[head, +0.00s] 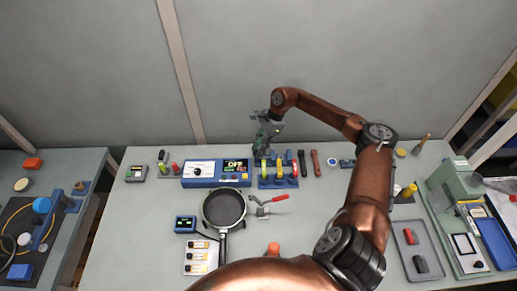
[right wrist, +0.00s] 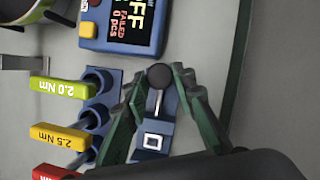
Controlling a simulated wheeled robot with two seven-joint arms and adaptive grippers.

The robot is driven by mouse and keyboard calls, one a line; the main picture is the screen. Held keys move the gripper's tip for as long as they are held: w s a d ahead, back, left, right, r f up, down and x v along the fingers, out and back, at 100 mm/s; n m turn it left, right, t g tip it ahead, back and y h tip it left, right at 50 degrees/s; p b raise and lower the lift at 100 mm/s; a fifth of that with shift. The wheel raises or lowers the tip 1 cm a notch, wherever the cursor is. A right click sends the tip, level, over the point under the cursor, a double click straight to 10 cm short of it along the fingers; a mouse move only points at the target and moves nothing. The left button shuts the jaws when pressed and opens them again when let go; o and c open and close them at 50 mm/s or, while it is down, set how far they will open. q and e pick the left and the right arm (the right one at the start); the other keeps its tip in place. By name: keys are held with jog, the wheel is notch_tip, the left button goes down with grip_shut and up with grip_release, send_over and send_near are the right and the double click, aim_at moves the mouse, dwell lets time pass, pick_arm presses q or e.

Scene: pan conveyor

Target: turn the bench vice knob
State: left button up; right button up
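The bench vice (right wrist: 155,135) shows in the right wrist view as a small blue body with a silver shaft and a dark round knob (right wrist: 160,76) at its upper end. My right gripper (right wrist: 159,80) has its two green fingers apart, one on each side of the knob. A narrow gap shows at the left finger; I cannot tell whether the right finger touches the knob. In the head view my right gripper (head: 264,138) is at the back of the bench, behind the driver rack, and hides most of the vice. My left gripper is not in view.
A blue driver rack (right wrist: 105,115) stands close beside the vice, holding yellow-green, yellow and red drivers. A blue control box (head: 215,182) with a display is left of the rack. A frying pan (head: 224,208) and a red-handled clamp (head: 268,203) lie in front.

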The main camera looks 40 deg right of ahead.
grip_shut()
